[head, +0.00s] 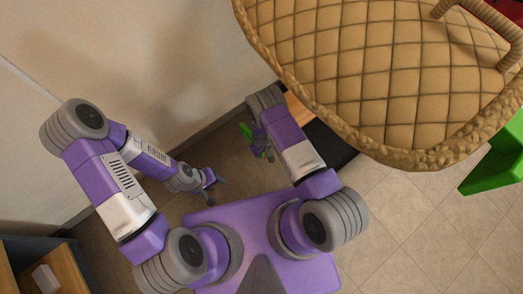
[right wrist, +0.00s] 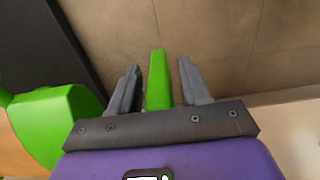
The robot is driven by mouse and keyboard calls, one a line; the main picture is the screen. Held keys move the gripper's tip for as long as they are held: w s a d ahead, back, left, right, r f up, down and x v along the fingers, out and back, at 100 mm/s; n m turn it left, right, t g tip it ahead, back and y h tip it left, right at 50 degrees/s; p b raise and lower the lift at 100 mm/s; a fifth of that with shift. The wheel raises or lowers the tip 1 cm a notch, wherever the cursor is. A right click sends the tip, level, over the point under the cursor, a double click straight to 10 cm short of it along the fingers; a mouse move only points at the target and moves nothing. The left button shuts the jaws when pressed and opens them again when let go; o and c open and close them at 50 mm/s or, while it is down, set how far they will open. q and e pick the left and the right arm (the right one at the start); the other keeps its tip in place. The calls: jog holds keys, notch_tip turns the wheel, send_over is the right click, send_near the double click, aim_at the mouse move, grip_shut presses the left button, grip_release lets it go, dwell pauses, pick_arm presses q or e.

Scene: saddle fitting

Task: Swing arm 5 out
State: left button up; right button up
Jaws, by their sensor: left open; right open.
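A green bar (right wrist: 158,78) stands between the two fingers of my right gripper (right wrist: 158,85) in the right wrist view. The fingers are open, with a gap on each side of the bar. A larger rounded green part (right wrist: 58,122) is at the left of that view; whether it joins the bar is hidden. In the head view my right gripper (head: 264,148) hangs low near the wall, partly behind its own arm, beside a small green piece (head: 246,131). I can read no number on the green parts. My left gripper (head: 212,181) is open and empty above the floor.
A large tan quilted piece (head: 390,70) with a braided rim fills the upper right. A green angular part (head: 495,165) shows below it at the right edge. A dark block (head: 325,145) stands by the wall. Wooden furniture (head: 60,268) is at lower left. Tiled floor is clear at lower right.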

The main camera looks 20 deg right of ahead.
jog(key=shift+c, duration=0.5)
grip_shut()
jog(key=shift+s, duration=0.1)
